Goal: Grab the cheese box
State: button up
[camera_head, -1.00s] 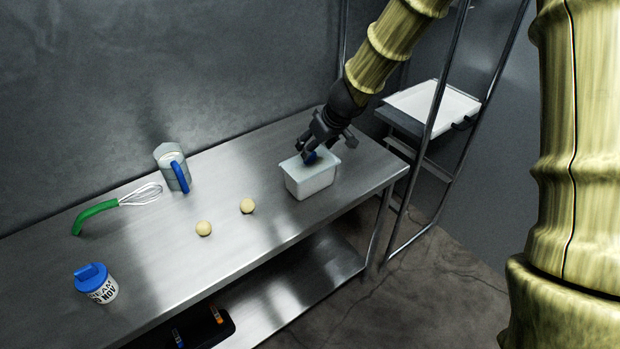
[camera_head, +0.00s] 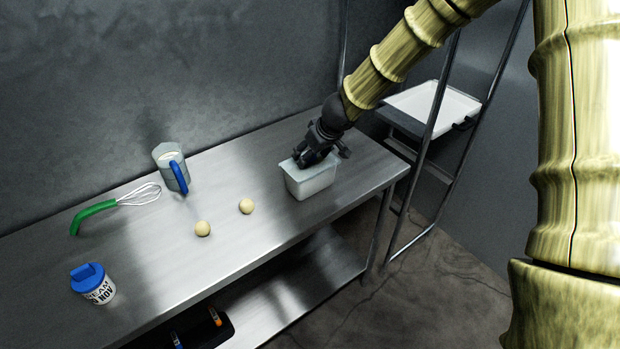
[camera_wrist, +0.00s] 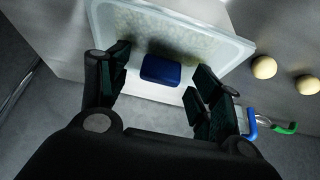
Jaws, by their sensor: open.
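The cheese box is a white, open-topped container (camera_head: 313,184) near the right end of the steel table. In the wrist view its pale rim (camera_wrist: 190,20) and shredded-looking pale contents show, with a blue block-like part (camera_wrist: 161,70) at its near side. My gripper (camera_head: 305,163) is at the top of the box, from above and behind. In the wrist view my gripper (camera_wrist: 155,85) is open, with its fingers on either side of the blue part and apart from it. In the head view the fingers hide the blue part.
The steel table (camera_head: 240,235) also bears two dough balls (camera_head: 247,206), a pitcher with a blue handle (camera_head: 171,168), a green-handled whisk (camera_head: 120,203) and a blue-lidded cream container (camera_head: 94,284). A rack with a white tray (camera_head: 432,105) stands at the right.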

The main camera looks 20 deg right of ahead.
grip_shut()
jog(key=shift+r, duration=0.1)
dwell(0.3)
